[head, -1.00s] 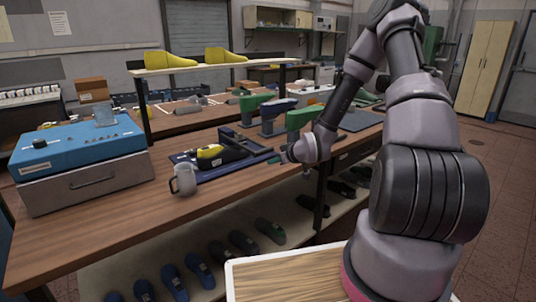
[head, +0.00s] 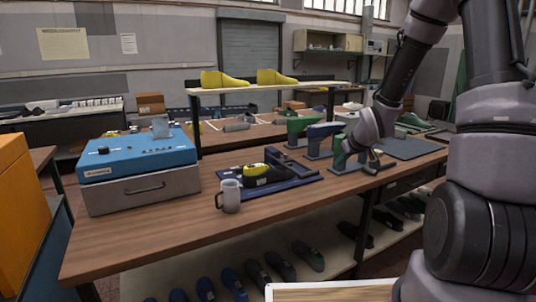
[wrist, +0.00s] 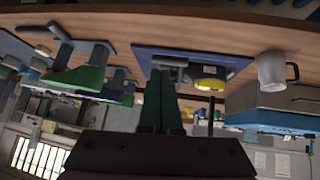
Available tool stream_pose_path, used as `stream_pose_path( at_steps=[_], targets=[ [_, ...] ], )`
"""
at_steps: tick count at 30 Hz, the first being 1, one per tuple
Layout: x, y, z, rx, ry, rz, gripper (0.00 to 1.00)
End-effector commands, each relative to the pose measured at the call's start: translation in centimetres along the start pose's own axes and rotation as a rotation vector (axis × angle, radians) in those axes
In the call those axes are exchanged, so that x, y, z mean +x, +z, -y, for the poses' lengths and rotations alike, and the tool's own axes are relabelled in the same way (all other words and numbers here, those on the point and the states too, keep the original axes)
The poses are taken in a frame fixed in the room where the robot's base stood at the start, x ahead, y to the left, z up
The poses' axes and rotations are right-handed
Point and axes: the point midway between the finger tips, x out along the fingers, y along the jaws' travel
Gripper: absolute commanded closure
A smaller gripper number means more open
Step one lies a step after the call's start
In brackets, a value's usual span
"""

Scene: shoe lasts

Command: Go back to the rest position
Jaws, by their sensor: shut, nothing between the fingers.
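My gripper (wrist: 160,75) shows in the wrist view as two dark green fingers pressed together, with nothing between them. In the head view my wrist hangs over the right part of the bench, by the green and blue shoe lasts on stands; the fingers are hard to make out there. The wrist view looks over the bench with the picture turned upside down.
A grey mug (head: 230,196) stands at the bench's front edge, beside a blue-topped machine (head: 137,158). A blue last (head: 322,131) and a green last (head: 340,152) stand near my wrist. Yellow lasts (head: 225,80) lie on a raised shelf. An orange cabinet (head: 15,210) is at left.

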Motion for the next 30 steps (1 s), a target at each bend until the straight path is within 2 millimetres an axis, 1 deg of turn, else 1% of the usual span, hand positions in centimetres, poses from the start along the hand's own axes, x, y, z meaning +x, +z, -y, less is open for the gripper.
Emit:
stream_pose_path(
  at_steps=[1, 2, 3, 5, 6, 8, 9, 10, 11, 12, 14, 15, 16, 17, 18, 21, 24, 25, 27, 30],
  targets=[
    [-2.3, -1.0, -0.4, 0.015, 0.029, 0.012, 1.00],
    [-3.5, -1.3, -0.6, 0.031, 0.044, 0.023, 1.00],
    [-5.1, -1.7, -0.8, 0.054, 0.062, 0.038, 1.00],
    [-7.6, -2.1, -1.0, 0.094, 0.087, 0.056, 1.00],
    [-9.3, -2.4, -1.0, 0.122, 0.102, 0.067, 1.00],
    [-12.0, -2.7, -0.9, 0.169, 0.122, 0.078, 1.00],
    [-13.8, -2.8, -0.8, 0.203, 0.132, 0.084, 1.00],
    [-15.1, -2.9, -0.6, 0.229, 0.139, 0.087, 1.00],
    [-16.4, -2.9, -0.4, 0.255, 0.143, 0.090, 1.00],
    [-18.2, -2.9, -0.1, 0.293, 0.148, 0.093, 1.00],
    [-20.9, -2.7, 0.5, 0.351, 0.150, 0.095, 1.00],
    [-22.6, -2.6, 1.0, 0.390, 0.147, 0.096, 1.00],
    [-23.9, -2.4, 1.4, 0.420, 0.143, 0.096, 1.00],
    [-25.2, -2.2, 1.8, 0.452, 0.137, 0.096, 1.00],
    [-26.9, -1.8, 2.4, 0.492, 0.127, 0.095, 1.00],
    [-30.6, -0.8, 4.0, 0.586, 0.092, 0.095, 1.00],
    [-33.5, 0.2, 5.5, 0.662, 0.050, 0.097, 1.00],
    [-34.1, 0.5, 5.8, 0.680, 0.038, 0.098, 1.00],
    [-35.3, 1.1, 6.6, 0.713, 0.015, 0.102, 1.00],
    [-36.3, 1.6, 7.2, 0.741, -0.006, 0.106, 1.00]
  ],
)
